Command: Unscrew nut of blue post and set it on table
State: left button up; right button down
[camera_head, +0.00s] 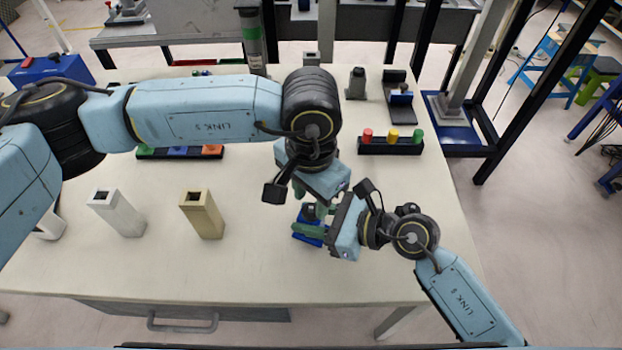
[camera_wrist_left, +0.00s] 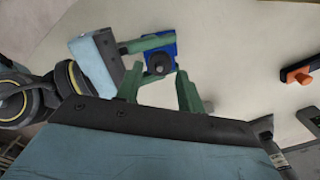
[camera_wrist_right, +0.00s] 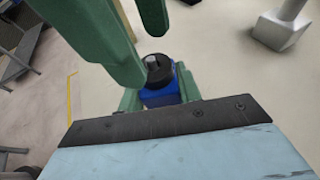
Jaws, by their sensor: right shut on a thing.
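The blue post (camera_head: 304,240) stands on the table (camera_head: 262,265) near its front middle. Its black nut (camera_wrist_right: 158,69) sits on top, with a grey stud end in its middle; the nut also shows in the left wrist view (camera_wrist_left: 158,63). My right gripper (camera_wrist_left: 152,58) is shut on the blue post from the side, one green finger on each side of it. My left gripper (camera_head: 311,200) points down above the post. Its green fingers (camera_wrist_left: 158,72) are apart and empty, on either side of the nut in that view but apart from it.
A tan hollow block (camera_head: 203,216) and a white one (camera_head: 118,214) stand to the left. A black rack with red, yellow and green pegs (camera_head: 391,145) lies to the right, behind my right arm. The table's front middle is bare.

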pick_arm(q)
jog(key=shift+f, duration=1)
